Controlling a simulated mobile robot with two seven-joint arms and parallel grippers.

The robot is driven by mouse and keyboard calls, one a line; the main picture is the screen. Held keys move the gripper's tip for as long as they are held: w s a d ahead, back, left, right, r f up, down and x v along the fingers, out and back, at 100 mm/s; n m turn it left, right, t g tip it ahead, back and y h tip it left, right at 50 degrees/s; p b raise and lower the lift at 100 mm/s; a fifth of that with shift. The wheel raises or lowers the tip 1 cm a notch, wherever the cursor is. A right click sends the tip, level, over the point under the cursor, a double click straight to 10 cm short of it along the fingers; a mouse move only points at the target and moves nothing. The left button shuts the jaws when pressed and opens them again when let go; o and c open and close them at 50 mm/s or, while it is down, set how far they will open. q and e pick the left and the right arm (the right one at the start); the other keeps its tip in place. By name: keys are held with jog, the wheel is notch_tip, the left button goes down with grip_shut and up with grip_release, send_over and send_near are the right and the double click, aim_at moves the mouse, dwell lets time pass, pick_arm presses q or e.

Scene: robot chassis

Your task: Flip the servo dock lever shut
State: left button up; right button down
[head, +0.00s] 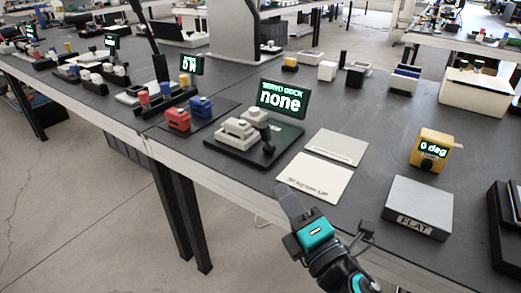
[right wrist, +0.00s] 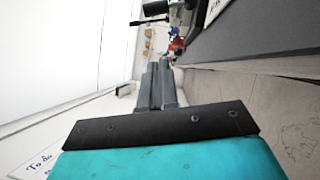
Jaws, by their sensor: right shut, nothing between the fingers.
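The servo dock is a black plate (head: 285,140) on the table, with a pale grey stepped block (head: 238,132) on it. Its sign (head: 282,98) behind reads "SERVO DOCK none". The black lever (head: 267,138) stands up, slightly tilted, at the right of the block. My right gripper (head: 284,192) is shut and empty, near the table's front edge, in front of the dock and apart from the lever. Its closed fingers also show in the right wrist view (right wrist: 159,82). My left gripper is not in view.
Red (head: 177,119) and blue (head: 201,106) blocks sit left of the dock. Two pale flat plates (head: 337,146) lie to its right. A grey "FLAT" block (head: 418,204) and a yellow "0 deg" gauge (head: 431,150) stand further right.

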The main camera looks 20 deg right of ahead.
jog(key=p, duration=0.2)
send_near(265, 131)
jog(key=w+a, duration=0.2)
jog(key=w+a+f, duration=0.1)
jog(key=w+a, duration=0.1)
jog(key=shift+a+f, duration=0.1)
jog(key=shift+a, duration=0.1)
jog(key=shift+w+d+r+p, duration=0.15)
jog(key=shift+w+d+p, duration=0.05)
jog(key=shift+w+d, duration=0.25)
jog(key=shift+w+d+r+p, duration=0.2)
jog(key=shift+w+d, duration=0.15)
jog(key=shift+w, duration=0.15)
jog(key=shift+w+d+r, duration=0.15)
jog(key=shift+w+d, duration=0.2)
jog(key=shift+w, duration=0.15)
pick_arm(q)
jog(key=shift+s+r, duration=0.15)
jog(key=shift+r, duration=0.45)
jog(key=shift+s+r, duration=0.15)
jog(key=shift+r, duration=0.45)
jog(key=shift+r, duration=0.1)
